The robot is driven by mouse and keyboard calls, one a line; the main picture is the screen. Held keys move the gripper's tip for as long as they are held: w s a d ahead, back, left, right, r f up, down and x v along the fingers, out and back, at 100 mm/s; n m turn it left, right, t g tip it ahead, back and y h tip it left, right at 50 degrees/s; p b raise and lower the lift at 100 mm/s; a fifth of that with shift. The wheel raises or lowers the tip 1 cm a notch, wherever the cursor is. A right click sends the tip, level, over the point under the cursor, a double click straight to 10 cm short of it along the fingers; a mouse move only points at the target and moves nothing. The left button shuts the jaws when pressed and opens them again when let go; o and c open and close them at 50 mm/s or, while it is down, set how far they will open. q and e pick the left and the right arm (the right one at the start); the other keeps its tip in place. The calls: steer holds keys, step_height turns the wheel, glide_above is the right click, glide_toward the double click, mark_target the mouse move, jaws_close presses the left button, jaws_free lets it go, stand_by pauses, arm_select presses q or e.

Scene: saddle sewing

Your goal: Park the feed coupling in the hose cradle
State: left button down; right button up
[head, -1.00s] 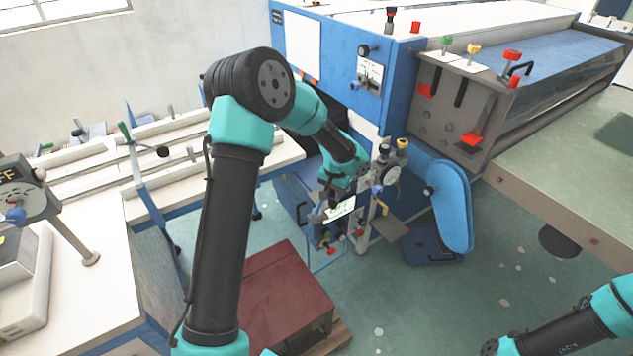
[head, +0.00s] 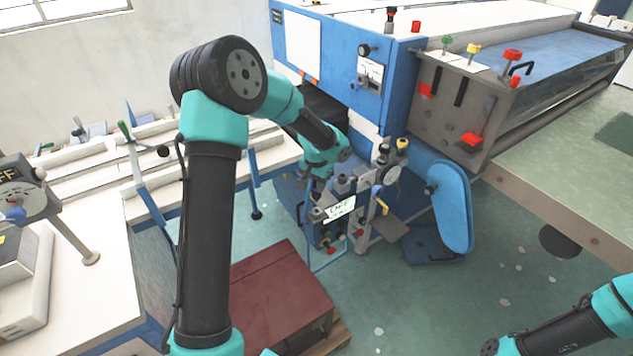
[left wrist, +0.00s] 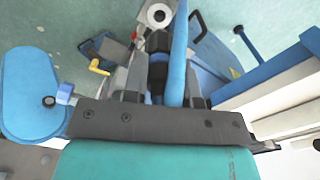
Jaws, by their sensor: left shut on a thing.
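My left gripper (head: 316,192) is beside the grey fittings at the front of the blue machine. A pale round fitting with a dark hole (left wrist: 157,14) lies just beyond the fingertips. I cannot tell which fitting is the hose cradle.
A blue guard (head: 450,205) stands farther right. A dark red box (head: 280,297) sits on the floor below; the green floor to its right is open.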

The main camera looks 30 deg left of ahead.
mark_target(317, 201)
arm_select(q)
steer(key=shift+f, duration=1.95)
steer(key=shift+f, duration=1.6)
stand_by(0.4)
steer(key=c, duration=0.8)
jaws_free()
steer(key=shift+r, duration=0.15)
step_height(317, 201, up, 17)
steer(key=shift+r, duration=0.15)
stand_by(0.4)
